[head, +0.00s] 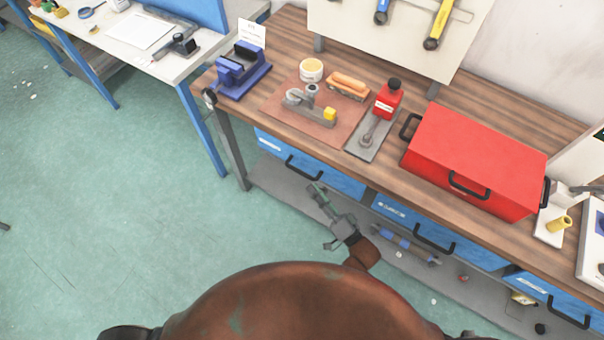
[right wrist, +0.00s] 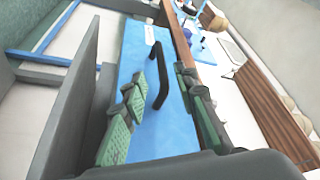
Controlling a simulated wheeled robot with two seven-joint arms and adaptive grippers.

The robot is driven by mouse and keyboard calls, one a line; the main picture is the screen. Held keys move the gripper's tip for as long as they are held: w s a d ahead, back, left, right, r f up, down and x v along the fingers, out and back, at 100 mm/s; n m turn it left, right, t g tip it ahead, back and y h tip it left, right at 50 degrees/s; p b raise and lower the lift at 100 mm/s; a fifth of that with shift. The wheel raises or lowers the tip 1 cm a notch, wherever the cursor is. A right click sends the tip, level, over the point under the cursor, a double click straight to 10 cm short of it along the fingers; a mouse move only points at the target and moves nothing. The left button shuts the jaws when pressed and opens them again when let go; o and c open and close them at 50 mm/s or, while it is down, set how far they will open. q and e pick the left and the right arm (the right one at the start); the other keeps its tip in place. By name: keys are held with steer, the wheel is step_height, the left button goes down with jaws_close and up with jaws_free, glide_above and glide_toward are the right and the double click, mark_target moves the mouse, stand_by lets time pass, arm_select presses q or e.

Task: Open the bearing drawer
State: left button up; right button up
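Three blue drawers hang under the wooden workbench: a left drawer (head: 345,184), a middle drawer (head: 393,212) and a right drawer (head: 528,283). Each has a black handle, and their labels are too small to read, so I cannot tell which holds bearings. All look closed. My right gripper (head: 320,197) is in front of the left drawer, near its right end. In the right wrist view, the gripper (right wrist: 165,82) is open, with a black drawer handle (right wrist: 161,77) showing between its green-padded fingers; contact cannot be told. My left gripper is not in view.

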mark_target(302, 172)
steer(key=x, duration=0.8)
steer(key=shift+r+b, duration=0.15)
steer(key=shift+b, duration=0.25)
steer(key=shift+d, duration=0.1)
jaws_close()
